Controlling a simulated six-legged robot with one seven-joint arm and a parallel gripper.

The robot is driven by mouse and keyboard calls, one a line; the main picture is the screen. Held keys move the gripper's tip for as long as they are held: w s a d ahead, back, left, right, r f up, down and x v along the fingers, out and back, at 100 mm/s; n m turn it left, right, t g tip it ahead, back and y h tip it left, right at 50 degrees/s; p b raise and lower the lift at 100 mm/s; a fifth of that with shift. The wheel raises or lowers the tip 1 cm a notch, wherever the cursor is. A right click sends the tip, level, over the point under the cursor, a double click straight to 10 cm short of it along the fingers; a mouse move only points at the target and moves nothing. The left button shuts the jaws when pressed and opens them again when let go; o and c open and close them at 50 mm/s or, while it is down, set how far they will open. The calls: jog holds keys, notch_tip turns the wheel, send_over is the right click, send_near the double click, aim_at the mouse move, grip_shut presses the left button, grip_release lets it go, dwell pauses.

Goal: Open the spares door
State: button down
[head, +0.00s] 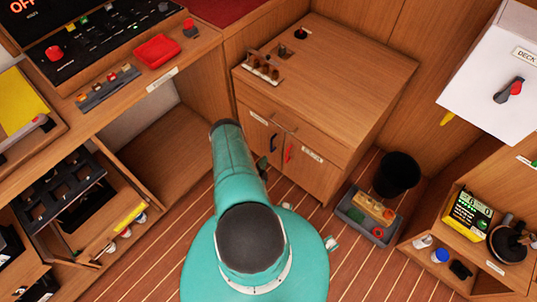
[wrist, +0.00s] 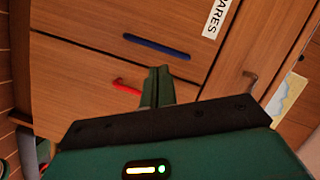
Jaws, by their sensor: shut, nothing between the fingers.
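The spares door (wrist: 100,22) is a wooden cabinet door with a white SPARES label (wrist: 216,14) and a blue bar handle (wrist: 157,47). In the head view it is the left door (head: 252,134), its blue handle (head: 273,142) near the seam. It looks shut. My gripper (wrist: 158,72) is shut and empty. Its fingertips show just below the blue handle in the wrist view, apart from it in the picture; the depth gap cannot be told. In the head view my arm hides part of the left door, and only a dark bit of my gripper (head: 262,166) shows.
The neighbouring door's red handle (wrist: 127,87) lies close to my fingers. The cabinet top (head: 340,65) holds a small rack (head: 262,68). A grey tray (head: 368,218) and a black bin (head: 397,174) stand on the floor at right. An open cubby (head: 160,150) is at left.

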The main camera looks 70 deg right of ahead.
jog(key=s+a+m+t+h, duration=0.1)
jog(key=a+m+t, duration=0.2)
jog(key=a+m, duration=0.1)
jog(key=d, duration=0.9)
jog(key=shift+w+d+f, duration=0.25)
jog(key=shift+f, duration=0.1)
jog(key=shift+w+a+m+g, duration=0.4)
jog(key=shift+w+a+g, duration=0.2)
jog(key=shift+a, duration=0.05)
dwell(0.6)
jog(key=shift+w+a, duration=0.2)
jog(key=shift+a, duration=0.05)
jog(key=shift+w, duration=0.1)
dwell(0.3)
